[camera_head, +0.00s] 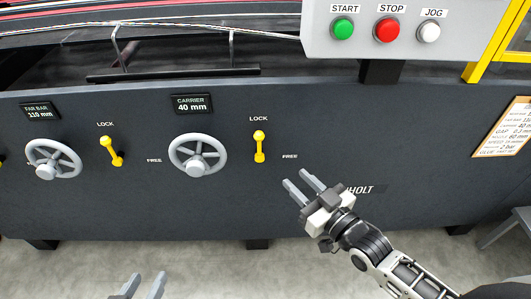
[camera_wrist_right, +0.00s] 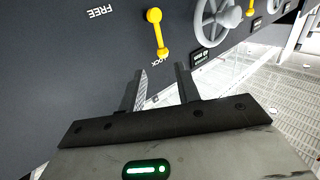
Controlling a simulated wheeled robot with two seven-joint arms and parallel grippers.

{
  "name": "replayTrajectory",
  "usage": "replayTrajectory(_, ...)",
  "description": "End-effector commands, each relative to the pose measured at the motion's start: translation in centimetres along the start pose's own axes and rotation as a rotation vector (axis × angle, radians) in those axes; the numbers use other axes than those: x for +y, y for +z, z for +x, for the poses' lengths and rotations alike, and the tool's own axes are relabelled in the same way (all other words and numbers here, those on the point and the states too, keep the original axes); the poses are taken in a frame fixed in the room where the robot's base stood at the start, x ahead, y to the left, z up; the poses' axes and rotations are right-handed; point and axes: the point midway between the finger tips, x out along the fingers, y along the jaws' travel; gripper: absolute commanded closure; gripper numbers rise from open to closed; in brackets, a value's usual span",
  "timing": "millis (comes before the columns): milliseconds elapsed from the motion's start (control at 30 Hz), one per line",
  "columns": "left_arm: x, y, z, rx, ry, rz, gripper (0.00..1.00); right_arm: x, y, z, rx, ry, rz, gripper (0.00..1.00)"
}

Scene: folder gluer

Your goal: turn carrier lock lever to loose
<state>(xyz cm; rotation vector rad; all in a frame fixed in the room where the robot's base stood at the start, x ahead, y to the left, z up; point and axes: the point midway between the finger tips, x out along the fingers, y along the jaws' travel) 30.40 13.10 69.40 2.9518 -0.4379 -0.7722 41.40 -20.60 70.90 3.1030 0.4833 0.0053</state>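The carrier lock lever (camera_head: 259,147) is a yellow lever on the dark machine panel, right of the carrier handwheel. It stands nearly upright below its LOCK label (camera_head: 258,118), with the FREE label (camera_head: 290,156) to its lower right. The lever also shows in the right wrist view (camera_wrist_right: 158,35), beyond the fingertips. My right gripper (camera_head: 296,178) is open and empty, to the lower right of the lever and apart from it. Its two fingers also show in the right wrist view (camera_wrist_right: 161,72). My left gripper (camera_head: 144,282) is open and empty at the bottom edge, low in front of the panel.
The carrier handwheel (camera_head: 197,154) is left of the lever. Further left are another yellow lever (camera_head: 111,151) and the far bar handwheel (camera_head: 53,159). A button box (camera_head: 388,48) with START, STOP and JOG hangs above right. The panel around the lever is clear.

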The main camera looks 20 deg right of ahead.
Motion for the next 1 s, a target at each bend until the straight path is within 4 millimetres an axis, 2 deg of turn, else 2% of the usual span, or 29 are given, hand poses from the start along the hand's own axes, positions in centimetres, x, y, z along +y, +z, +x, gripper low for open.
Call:
replayTrajectory(33, 0.0, 0.1, 0.1, 0.001, 0.000, 0.001, 0.64, 0.0, 0.0, 1.3, 0.004, 0.001, 0.001, 0.67)
replayTrajectory(300, -0.1, 0.6, 0.3, 0.005, 0.000, 0.002, 0.64, 0.0, 0.1, 7.2, 0.002, 0.001, 0.002, 0.67)
replayTrajectory(500, 0.0, 1.4, 0.7, -0.015, 0.005, -0.003, 0.64, -0.1, 0.1, 10.8, 0.000, 0.000, 0.001, 0.67)
replayTrajectory(700, 0.1, 1.6, 1.3, -0.019, 0.014, -0.002, 0.64, -0.1, 0.1, 12.7, -0.002, 0.000, 0.001, 0.67)
replayTrajectory(1000, 0.2, 1.7, 1.4, -0.021, 0.018, -0.001, 0.64, -0.1, 0.1, 13.1, -0.003, 0.000, 0.002, 0.67)
